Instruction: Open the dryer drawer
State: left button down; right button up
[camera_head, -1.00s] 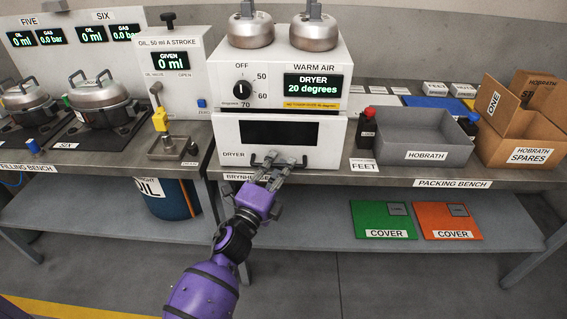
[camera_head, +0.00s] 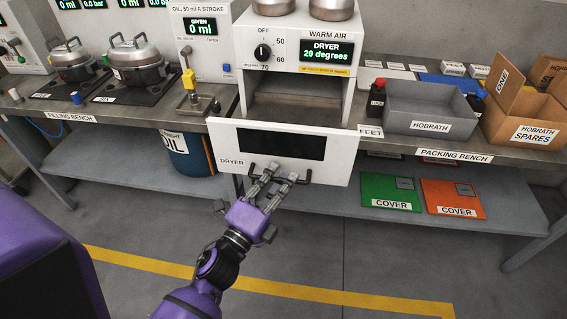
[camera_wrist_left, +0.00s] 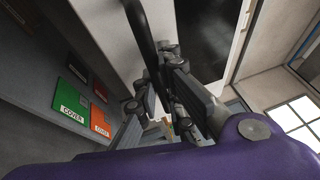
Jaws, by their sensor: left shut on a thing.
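The dryer (camera_head: 300,45) stands on the bench with its display reading 20 degrees. Its drawer (camera_head: 340,148) is pulled out toward me, with a white front, a dark window and a dark bar handle at the lower edge. The drawer's cavity shows behind the front. My left gripper (camera_head: 278,177) is shut on the dark handle (camera_head: 306,176). In the left wrist view the handle (camera_wrist_left: 147,40) runs between the fingers (camera_wrist_left: 160,95), close to the white front. My right gripper is not in view.
A grey HOBRATH bin (camera_head: 425,108) and an open cardboard box (camera_head: 525,112) stand on the packing bench. Green (camera_head: 391,191) and orange (camera_head: 452,197) covers lie on the lower shelf. Pots (camera_head: 138,62) sit at left. The floor before the benches is clear.

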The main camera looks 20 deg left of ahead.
pick_arm(q)
jog(key=s, duration=0.1)
jog(key=s+d, duration=0.1)
jog(key=s, duration=0.1)
jog(key=shift+f, duration=0.1)
jog(key=c, duration=1.9)
grip_release()
jog(key=shift+o, duration=0.2)
jog(key=shift+s+a, duration=0.1)
jog(key=shift+s, duration=0.1)
jog(key=v, duration=1.1)
jog(key=shift+s, duration=0.35)
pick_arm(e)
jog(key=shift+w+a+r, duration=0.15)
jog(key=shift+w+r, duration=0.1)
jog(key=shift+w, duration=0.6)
pick_arm(q)
jog(key=shift+f, duration=0.1)
